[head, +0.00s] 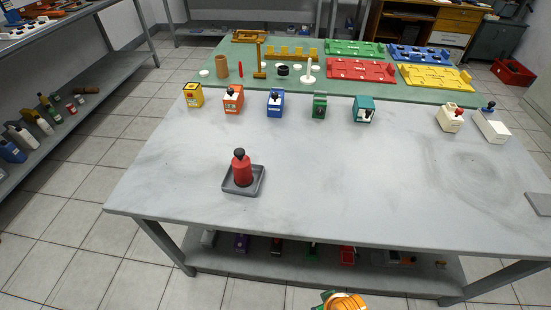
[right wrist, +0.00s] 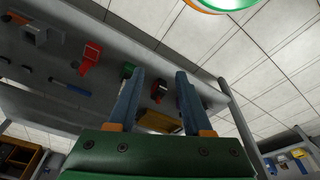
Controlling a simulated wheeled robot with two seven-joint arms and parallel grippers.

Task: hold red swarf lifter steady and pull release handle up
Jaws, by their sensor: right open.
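The red swarf lifter (head: 241,172) stands upright in a shallow grey tray (head: 230,189) at the front left of the table. A black knob (head: 239,153), which looks like its release handle, sits on top. My right gripper (right wrist: 159,76) is open and empty in the right wrist view, its two blue fingers apart. It points at the underside and lower shelf of a table, away from the lifter. The lifter does not show in the right wrist view. My left gripper is not in view.
The grey table (head: 330,185) is clear around the tray. Several small coloured devices, such as an orange one (head: 233,102) and a blue one (head: 275,104), stand along its back. Behind them, a green mat (head: 300,88) holds coloured plates. A grey pad (head: 540,203) lies at the right edge.

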